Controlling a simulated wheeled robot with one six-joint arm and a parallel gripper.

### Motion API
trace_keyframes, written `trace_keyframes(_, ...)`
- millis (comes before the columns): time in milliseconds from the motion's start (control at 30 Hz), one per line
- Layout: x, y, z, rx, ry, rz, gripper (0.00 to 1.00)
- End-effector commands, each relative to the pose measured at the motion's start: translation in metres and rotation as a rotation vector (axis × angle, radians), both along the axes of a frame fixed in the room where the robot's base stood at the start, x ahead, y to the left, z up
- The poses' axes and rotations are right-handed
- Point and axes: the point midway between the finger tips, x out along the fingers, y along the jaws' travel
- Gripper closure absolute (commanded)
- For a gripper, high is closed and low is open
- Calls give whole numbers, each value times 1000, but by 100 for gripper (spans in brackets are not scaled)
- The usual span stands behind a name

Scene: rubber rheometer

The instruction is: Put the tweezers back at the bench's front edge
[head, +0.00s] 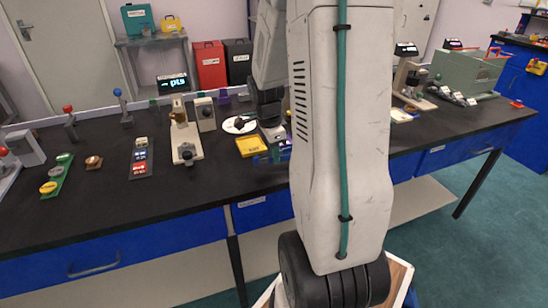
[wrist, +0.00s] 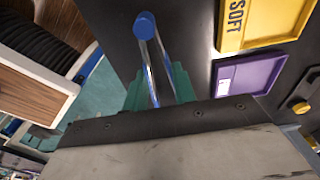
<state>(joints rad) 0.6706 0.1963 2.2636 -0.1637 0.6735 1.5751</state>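The tweezers show in the wrist view as two bright metal prongs (wrist: 151,68) joined at a round blue end (wrist: 145,25). My gripper (wrist: 158,92) has its teal fingers on either side of the prongs, close against them, with the blue end sticking out beyond the fingertips. In the head view my gripper (head: 272,157) is low over the black bench top (head: 215,182), near its front edge, partly hidden by my arm. The tweezers cannot be made out clearly there. Whether they touch the bench is not clear.
A yellow SOFT tray (wrist: 262,22) and a purple tray (wrist: 250,76) lie to the right in the wrist view. The yellow tray (head: 251,146) sits beside my gripper in the head view. A cream instrument (head: 186,142) stands further left. Bench top between it and the front edge is clear.

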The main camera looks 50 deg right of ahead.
Motion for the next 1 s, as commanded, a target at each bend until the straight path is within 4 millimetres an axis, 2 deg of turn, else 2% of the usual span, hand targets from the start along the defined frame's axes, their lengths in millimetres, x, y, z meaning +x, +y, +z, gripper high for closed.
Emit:
trace_keyframes(100, 0, 3, -19, 4, 4, 4, 76)
trace_keyframes(167, 1, 3, -24, 2, 2, 5, 76)
trace_keyframes(500, 0, 2, -28, 1, 2, 3, 76)
trace_keyframes(600, 0, 2, -27, 1, 1, 2, 51)
trace_keyframes(867, 0, 1, -27, 1, 1, 1, 51)
trace_keyframes(1000, 1, 1, -17, -2, -3, 1, 51)
